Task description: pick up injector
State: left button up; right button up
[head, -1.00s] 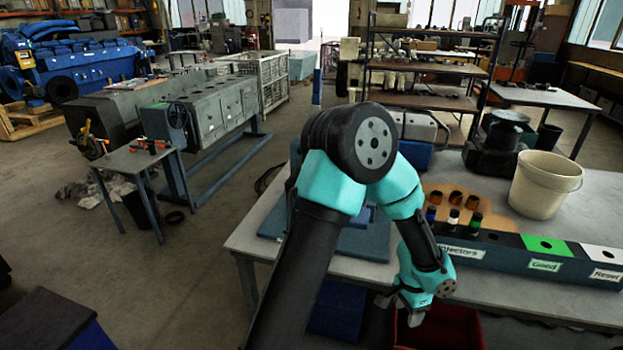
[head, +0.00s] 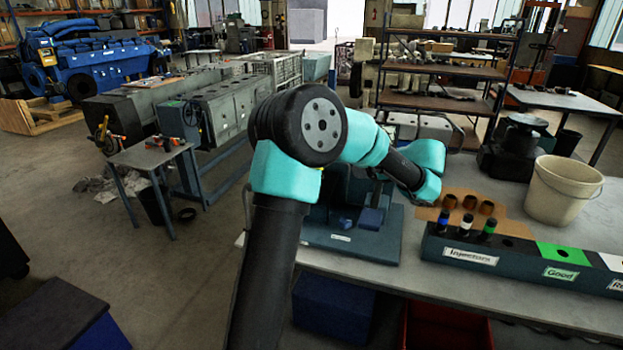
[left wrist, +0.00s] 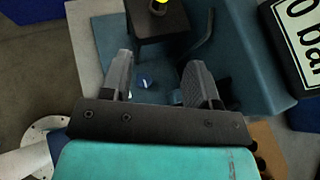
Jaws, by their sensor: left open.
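In the head view, three dark injectors, with blue, white and green bands, stand upright in the rack: blue (head: 443,222), white (head: 465,226) and green (head: 488,230). My left gripper (left wrist: 158,68) is open and empty in the left wrist view. It points at a blue fixture (left wrist: 235,70), with a small blue-and-white knob (left wrist: 145,82) visible between the fingers. In the head view my left gripper's fingers are hidden. My right gripper is not in view.
The rack (head: 475,259) has a green section labelled Good and a white section to its right. A cream bucket (head: 563,190) and brown cups (head: 468,202) stand behind it. The blue fixture's base (head: 350,240) lies left of the rack. A display reading "0 bar" (left wrist: 300,35) is near the gripper.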

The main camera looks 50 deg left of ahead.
pick_arm(q)
jog(key=shift+s+a+r+y, duration=0.15)
jog(key=shift+a+r+y, duration=0.15)
jog(key=shift+a+r, duration=0.3)
jog(key=shift+a+f, duration=0.1)
jog(key=x, duration=1.1)
jog(key=shift+s+a+f, duration=0.15)
jog(key=shift+a, duration=0.1)
jog(key=shift+a+f, duration=0.1)
jog(key=shift+a, duration=0.15)
jog(key=shift+x, duration=2.65)
